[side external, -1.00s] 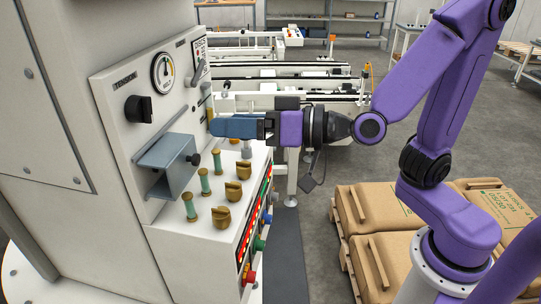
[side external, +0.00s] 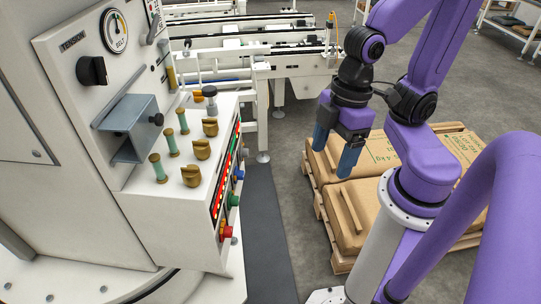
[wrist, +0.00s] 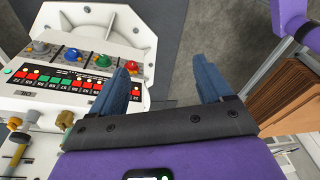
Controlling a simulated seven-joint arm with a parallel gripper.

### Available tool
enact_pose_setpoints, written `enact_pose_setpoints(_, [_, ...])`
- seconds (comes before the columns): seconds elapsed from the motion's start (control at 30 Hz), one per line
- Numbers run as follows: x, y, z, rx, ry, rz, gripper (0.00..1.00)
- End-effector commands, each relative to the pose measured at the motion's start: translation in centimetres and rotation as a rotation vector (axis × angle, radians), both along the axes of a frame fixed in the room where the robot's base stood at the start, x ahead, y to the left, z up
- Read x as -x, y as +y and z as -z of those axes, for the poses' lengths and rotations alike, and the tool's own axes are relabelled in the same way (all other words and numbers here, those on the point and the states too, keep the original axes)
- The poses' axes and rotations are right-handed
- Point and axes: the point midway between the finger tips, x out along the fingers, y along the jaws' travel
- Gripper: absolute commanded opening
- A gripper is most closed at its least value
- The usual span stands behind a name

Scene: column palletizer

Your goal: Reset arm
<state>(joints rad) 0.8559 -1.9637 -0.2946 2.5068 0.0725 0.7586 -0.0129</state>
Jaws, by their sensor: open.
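My gripper (side external: 335,150) hangs with its blue fingers pointing down, in the side external view, to the right of the control panel and above or in front of the cartons. Its two fingers are apart with nothing between them. In the wrist view my gripper (wrist: 165,85) also shows open, with bare grey floor between the fingers. My purple arm is folded back close to its base. The white control panel (side external: 150,215) stands to the left, clear of the gripper.
The panel carries a gauge (side external: 115,31), a black knob (side external: 92,71), a grey bracket (side external: 130,115), brass knobs (side external: 191,175) and coloured buttons. Brown cartons (side external: 366,205) lie on a wooden pallet (side external: 340,262) beside my base. White conveyor frames (side external: 290,68) stand behind. A dark mat (side external: 262,225) is clear.

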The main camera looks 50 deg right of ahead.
Motion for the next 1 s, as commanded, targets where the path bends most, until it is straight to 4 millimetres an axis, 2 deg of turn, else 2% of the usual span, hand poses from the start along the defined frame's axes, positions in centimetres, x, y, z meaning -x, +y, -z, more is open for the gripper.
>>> enact_pose_setpoints(0.1, [0.5, -2.3, 0.0, 0.099, 0.011, -0.017, 0.79])
enact_pose_setpoints(0.27, [0.7, -3.5, 0.0, 0.15, 0.015, -0.025, 0.79])
enact_pose_setpoints(0.87, [0.7, -3.4, 0.0, 0.15, 0.017, -0.025, 0.79])
enact_pose_setpoints(1.0, [0.6, -2.6, 0.1, 0.115, 0.014, -0.026, 0.79])
